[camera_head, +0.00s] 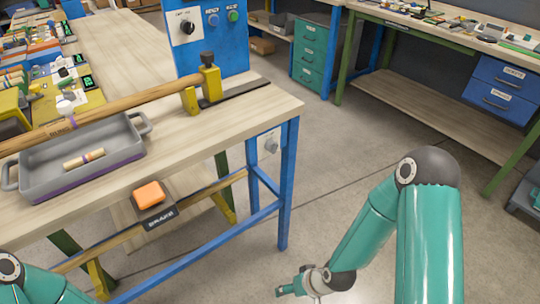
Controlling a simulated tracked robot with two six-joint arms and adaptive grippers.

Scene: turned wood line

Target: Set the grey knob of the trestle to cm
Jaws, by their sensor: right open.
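The grey knob (270,145) sits on a small white plate on the right end of the near wooden-topped trestle (235,125), below the top and beside the blue leg. Its marks are too small to read, so I cannot tell its setting. My right gripper (287,290) is at the bottom edge, low over the floor, below and apart from the knob. It is open and holds nothing that I can see. My left arm shows at the bottom left corner; its gripper is outside the picture.
A blue panel (206,54) with a black knob (188,27) and two buttons stands on the trestle. A grey tray (84,150), a long turned wood piece (130,101) and an orange button (149,194) are near. Floor right of the trestle is clear.

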